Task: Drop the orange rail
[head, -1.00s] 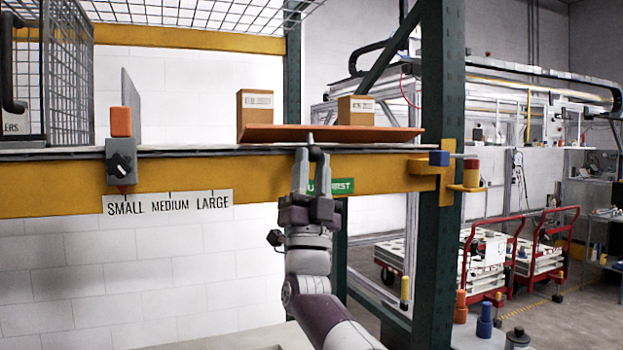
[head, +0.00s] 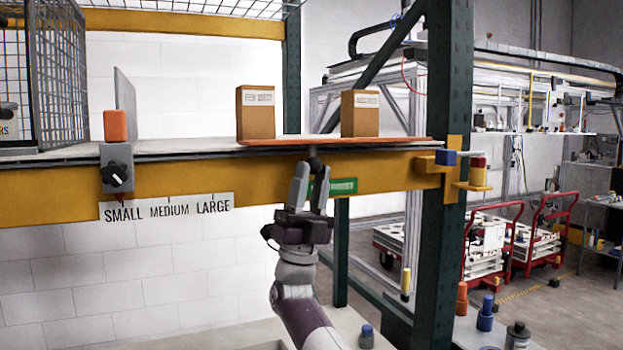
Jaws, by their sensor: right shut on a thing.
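The orange rail (head: 395,140) runs along the front edge of the shelf (head: 200,149) on the right half. It now shows as a thin, nearly flat strip at about shelf level. My right gripper (head: 310,172) is just below the rail, in front of the yellow beam. Its fingers are shut on a small dark knob (head: 314,160) at the rail's underside. The hold is partly hidden by the fingers. My left gripper is not in view.
Two cardboard boxes (head: 255,112) (head: 360,114) stand on the shelf behind the rail. A dial (head: 117,174) with an orange block (head: 116,125) above it is on the left. A green upright (head: 447,200) with a blue block (head: 445,157) stands on the right.

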